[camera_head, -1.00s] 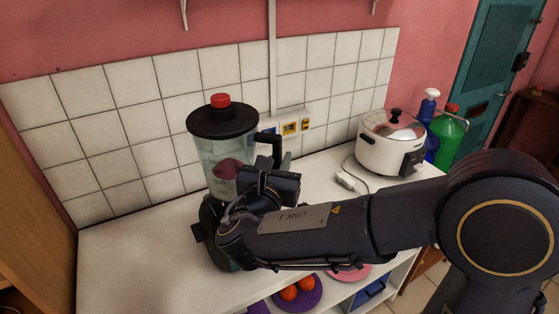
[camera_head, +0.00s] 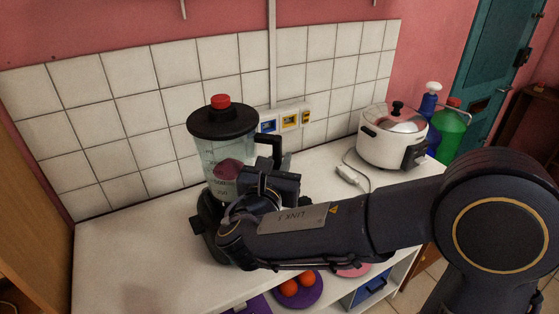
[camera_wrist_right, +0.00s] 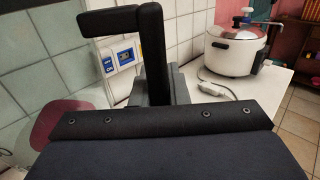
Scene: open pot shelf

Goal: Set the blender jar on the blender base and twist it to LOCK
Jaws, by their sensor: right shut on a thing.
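The blender jar (camera_head: 212,152) is clear with printed marks, a black lid with a red cap, and something dark pink inside. It looks upright over the black blender base (camera_head: 205,222) on the white counter. My right arm hides most of the base and the joint, so I cannot tell whether the jar is seated or locked. My right gripper (camera_head: 274,180) is shut on the jar's black handle (camera_head: 270,140), at the jar's right side. In the right wrist view the handle (camera_wrist_right: 150,45) rises beyond the gripper body. My left gripper is not in view.
A white rice cooker (camera_head: 393,140) with a cord and plug stands to the right on the counter (camera_head: 125,265). Blue and green bottles (camera_head: 452,132) are beyond it. Wall sockets (camera_head: 288,122) are behind the jar. Orange fruit on a purple plate (camera_head: 300,290) is below. The counter's left part is clear.

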